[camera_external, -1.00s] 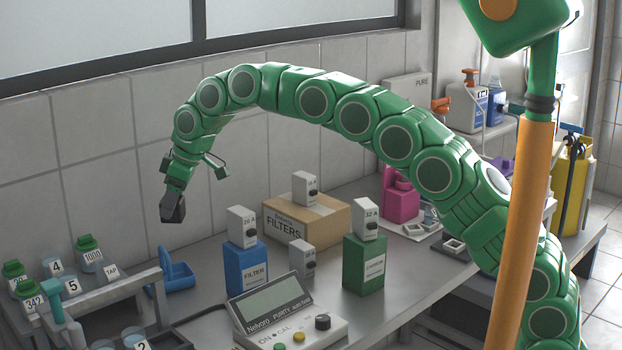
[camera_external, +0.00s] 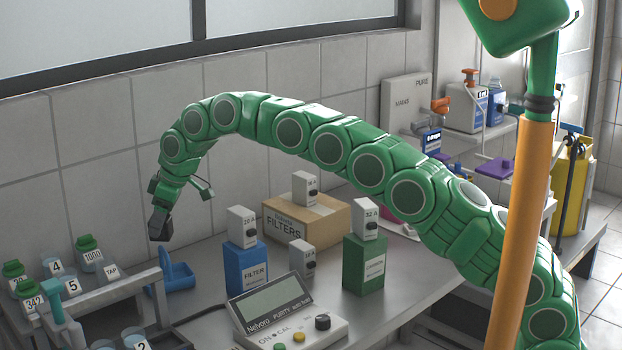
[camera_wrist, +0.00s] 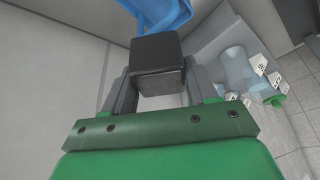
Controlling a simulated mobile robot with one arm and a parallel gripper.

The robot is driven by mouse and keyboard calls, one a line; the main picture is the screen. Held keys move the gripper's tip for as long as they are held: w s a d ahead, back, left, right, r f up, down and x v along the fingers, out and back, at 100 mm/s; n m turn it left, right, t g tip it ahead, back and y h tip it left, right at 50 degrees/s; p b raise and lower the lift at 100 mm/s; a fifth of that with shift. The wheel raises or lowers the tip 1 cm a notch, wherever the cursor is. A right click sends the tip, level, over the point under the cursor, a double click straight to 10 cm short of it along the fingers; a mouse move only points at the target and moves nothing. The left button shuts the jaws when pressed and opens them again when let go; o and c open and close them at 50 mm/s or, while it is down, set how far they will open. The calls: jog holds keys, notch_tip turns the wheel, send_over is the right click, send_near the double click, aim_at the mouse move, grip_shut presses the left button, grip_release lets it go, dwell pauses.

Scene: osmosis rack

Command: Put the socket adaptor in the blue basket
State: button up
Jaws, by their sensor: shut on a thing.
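My gripper (camera_external: 161,222) is shut on the socket adaptor, a plain black block (camera_wrist: 158,62) between the two grey fingers in the wrist view. In the external view the adaptor (camera_external: 160,230) hangs dark at the tip of the downward-bent arm. The blue basket (camera_external: 180,282) stands on the bench below and slightly right of the adaptor, with a raised back. In the wrist view the basket (camera_wrist: 165,14) shows at the top edge, beyond the adaptor and partly hidden by it. The adaptor appears above the basket, apart from it; the exact gap is hard to tell.
A rack with green-capped jars (camera_external: 88,256) stands left of the basket, its grey rail (camera_external: 110,292) close by. A blue filter box (camera_external: 246,268) with a white unit on top is to the right. A meter (camera_external: 275,308) sits in front. The tiled wall is behind.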

jog(key=shift+f, duration=1.35)
jog(key=shift+f, duration=0.1)
jog(key=o, duration=1.1)
jog(key=shift+s, duration=0.1)
jog(key=v, duration=1.2)
